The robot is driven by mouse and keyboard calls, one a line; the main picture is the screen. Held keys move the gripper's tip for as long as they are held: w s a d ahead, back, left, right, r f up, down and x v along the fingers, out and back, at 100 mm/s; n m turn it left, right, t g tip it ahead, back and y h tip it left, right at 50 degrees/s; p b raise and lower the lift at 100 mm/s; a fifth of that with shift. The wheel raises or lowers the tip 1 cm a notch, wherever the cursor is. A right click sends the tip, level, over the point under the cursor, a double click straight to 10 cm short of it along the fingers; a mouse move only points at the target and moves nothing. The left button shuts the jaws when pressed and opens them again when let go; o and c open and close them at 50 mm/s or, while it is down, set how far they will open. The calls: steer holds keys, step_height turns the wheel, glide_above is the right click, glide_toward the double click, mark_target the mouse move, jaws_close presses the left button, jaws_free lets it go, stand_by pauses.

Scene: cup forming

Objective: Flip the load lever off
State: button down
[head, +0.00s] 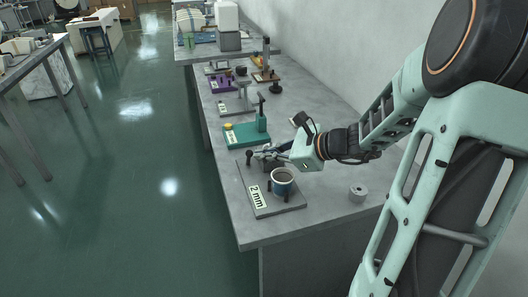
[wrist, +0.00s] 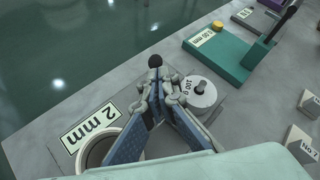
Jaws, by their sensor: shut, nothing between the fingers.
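The load lever shows as a black ball knob (wrist: 155,60) just beyond my fingertips in the wrist view; its stem is hidden behind the fingers. My gripper (wrist: 157,80) is shut and empty, its fingertips together right at the knob. I cannot tell whether they touch it. In the head view my gripper (head: 258,156) is low over the far end of the grey "2 mm" base plate (head: 262,208). The lever's angle is hidden.
A grey 100 g weight (wrist: 203,93) sits right of my fingers. A teal fixture (head: 243,135) with an upright post stands behind.

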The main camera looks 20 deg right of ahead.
steer(key=shift+w+r+m+g+p, duration=0.4)
steer(key=shift+w+r+g+p, duration=0.4)
steer(key=shift+p, duration=2.9)
steer(key=shift+g+p, duration=0.4)
steer(key=shift+p, duration=0.6)
steer(key=shift+w+p, duration=0.2)
steer(key=shift+p, duration=0.55)
steer(key=shift+w+r+m+g+h+p, duration=0.1)
steer(key=shift+w+m+g+h+p, duration=0.6)
steer(key=shift+p, duration=3.4)
steer(key=shift+w+g+y+p, duration=0.3)
steer(key=shift+w+g+p, duration=0.45)
steer(key=shift+w+g, duration=0.1)
steer(key=shift+r, duration=0.1)
steer(key=shift+r+p, duration=0.6)
steer(key=shift+r, duration=0.1)
